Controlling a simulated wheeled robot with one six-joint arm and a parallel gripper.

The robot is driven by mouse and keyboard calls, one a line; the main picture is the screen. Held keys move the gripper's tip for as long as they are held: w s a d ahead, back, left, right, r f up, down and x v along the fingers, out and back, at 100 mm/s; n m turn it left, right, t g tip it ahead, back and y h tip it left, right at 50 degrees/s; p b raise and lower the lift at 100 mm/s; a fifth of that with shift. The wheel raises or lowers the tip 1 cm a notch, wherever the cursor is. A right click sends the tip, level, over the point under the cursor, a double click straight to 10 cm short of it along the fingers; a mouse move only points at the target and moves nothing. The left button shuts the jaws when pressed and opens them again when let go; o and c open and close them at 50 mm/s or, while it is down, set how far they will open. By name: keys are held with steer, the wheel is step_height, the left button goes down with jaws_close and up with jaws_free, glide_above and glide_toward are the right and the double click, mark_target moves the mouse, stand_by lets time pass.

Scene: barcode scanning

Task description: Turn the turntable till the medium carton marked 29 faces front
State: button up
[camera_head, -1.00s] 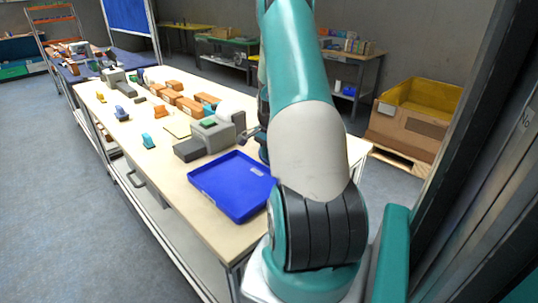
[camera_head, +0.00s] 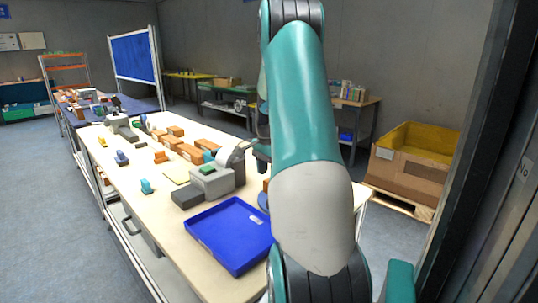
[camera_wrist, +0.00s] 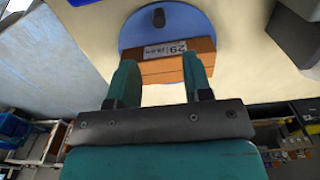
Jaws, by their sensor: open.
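The carton marked 29 (camera_wrist: 168,68) is brown with a white label that reads upside down in the wrist view. It sits at the edge of the round blue turntable (camera_wrist: 190,18), which has a dark knob (camera_wrist: 158,17). My gripper (camera_wrist: 160,75) is open, its two teal fingers pointing toward the carton. The right finger overlaps the carton in the picture; I cannot tell whether either finger touches it. In the head view my arm mostly hides the turntable (camera_head: 263,201) and the carton.
A blue tray (camera_head: 236,238) lies at the table's front. A grey scanner-like device (camera_head: 213,180) stands behind it, with several orange boxes (camera_head: 190,152) further back. Small coloured items stand along the table's left side. A large brown crate (camera_head: 412,162) stands on a pallet at right.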

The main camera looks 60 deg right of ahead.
step_height(320, 180, up, 6)
steer(key=shift+r, duration=0.25)
stand_by(0.5)
steer(key=w+a+r+n, duration=0.1)
steer(key=w+a+n, duration=0.3)
steer(key=a, duration=0.6)
steer(key=w+a+r+n+t+y, duration=0.15)
steer(key=a+n, duration=0.35)
steer(key=a, duration=0.5)
steer(key=w+a+r+n, duration=0.1)
steer(key=w+a+n, duration=0.3)
steer(key=a, duration=0.6)
steer(key=s+a+n+y, duration=0.1)
steer(key=s+a+n, duration=0.7)
steer(key=a, duration=0.3)
steer(key=s+a+n+g+y, duration=0.1)
steer(key=s+a+n, duration=0.7)
steer(key=a, duration=0.3)
steer(key=shift+s+a+f+y, duration=0.3)
steer(key=shift+s+a+y, duration=0.05)
steer(key=shift+s, duration=0.2)
